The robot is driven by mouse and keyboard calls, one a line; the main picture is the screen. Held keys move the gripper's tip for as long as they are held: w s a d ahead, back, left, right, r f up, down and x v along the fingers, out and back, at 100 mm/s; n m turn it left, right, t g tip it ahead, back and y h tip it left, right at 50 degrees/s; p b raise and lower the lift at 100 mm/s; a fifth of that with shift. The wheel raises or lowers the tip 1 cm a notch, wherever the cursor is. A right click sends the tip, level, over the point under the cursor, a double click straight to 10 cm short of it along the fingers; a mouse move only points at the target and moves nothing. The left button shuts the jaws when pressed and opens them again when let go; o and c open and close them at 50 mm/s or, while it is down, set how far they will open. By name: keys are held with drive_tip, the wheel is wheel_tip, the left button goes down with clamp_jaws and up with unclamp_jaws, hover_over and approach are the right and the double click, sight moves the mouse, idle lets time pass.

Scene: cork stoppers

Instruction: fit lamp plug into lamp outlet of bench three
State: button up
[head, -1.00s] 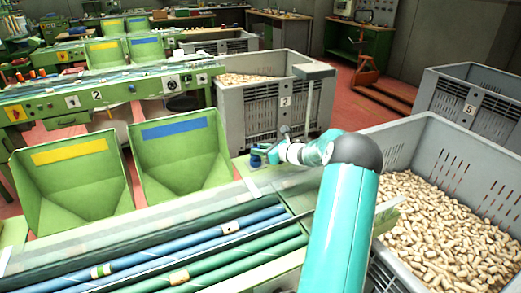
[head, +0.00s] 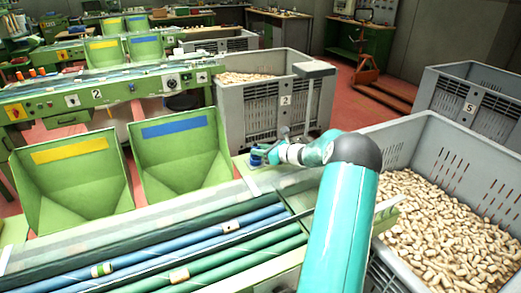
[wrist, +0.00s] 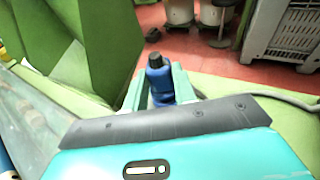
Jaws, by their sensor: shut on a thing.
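A blue lamp plug (wrist: 160,82) with a dark end sits between the two fingers of my gripper (wrist: 158,88) in the wrist view. The fingers are shut on it. In the head view my gripper (head: 260,155) is low over the green bench top (head: 242,170), right of the blue-labelled hopper, and the blue plug shows only as a small patch. I cannot make out the lamp outlet; the plug and fingers may hide it. I cannot tell whether the plug touches anything beneath it. A grey lamp (head: 314,70) with a flat head stands on a thin post behind my gripper.
Green hoppers with a yellow label (head: 68,151) and a blue label (head: 175,125) stand left of my gripper. A grey crate of corks (head: 440,150) is at right; crate 2 (head: 285,103) is behind.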

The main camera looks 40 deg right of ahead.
drive_tip(key=shift+f, duration=0.4)
drive_tip(key=o, duration=1.1)
drive_tip(key=shift+s, duration=0.1)
drive_tip(key=v, duration=1.3)
drive_tip(key=shift+s+r, duration=0.1)
drive_tip(key=shift+s, duration=0.2)
